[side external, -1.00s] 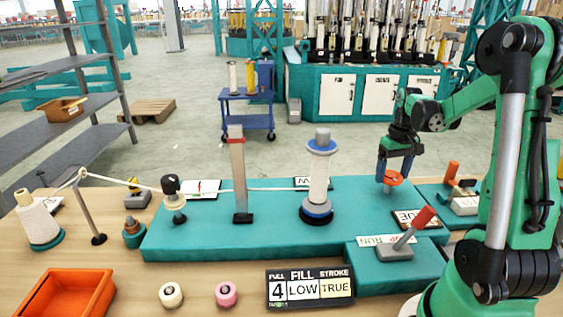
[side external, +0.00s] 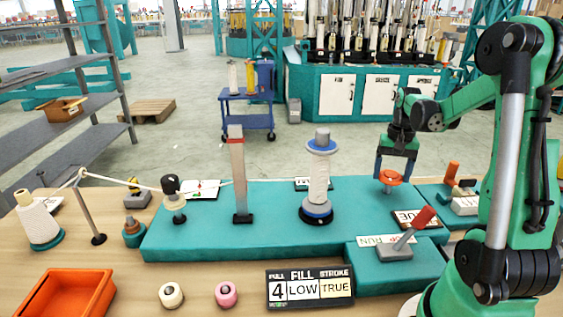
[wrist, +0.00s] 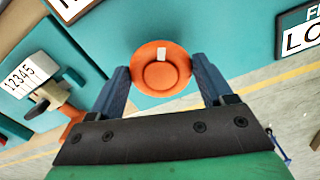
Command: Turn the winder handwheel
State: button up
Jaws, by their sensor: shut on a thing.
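The orange handwheel (side external: 389,177) stands at the right end of the teal base (side external: 270,240). In the wrist view the handwheel (wrist: 162,76) is a round orange disc with a raised hub and a small white mark at its far side. My gripper (side external: 390,174) points down over it, and in the wrist view its two blue fingers (wrist: 160,80) press on opposite sides of the rim. The rope (side external: 120,180) runs from the white cone at left through a ring to the black-topped guide.
A red-handled lever (side external: 412,225) stands on a block in front of the handwheel. A sign (side external: 310,288) reads FILL LOW, STROKE TRUE. A grey post (side external: 238,180) stands left of the spool. An orange bin (side external: 66,296) and two small rolls lie in front.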

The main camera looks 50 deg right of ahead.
aim_at(390, 175)
jog(key=m, duration=0.6)
jog(key=shift+w, duration=0.1)
dwell(0.5)
jog(key=o, duration=1.2)
jog(key=shift+r, duration=2.8)
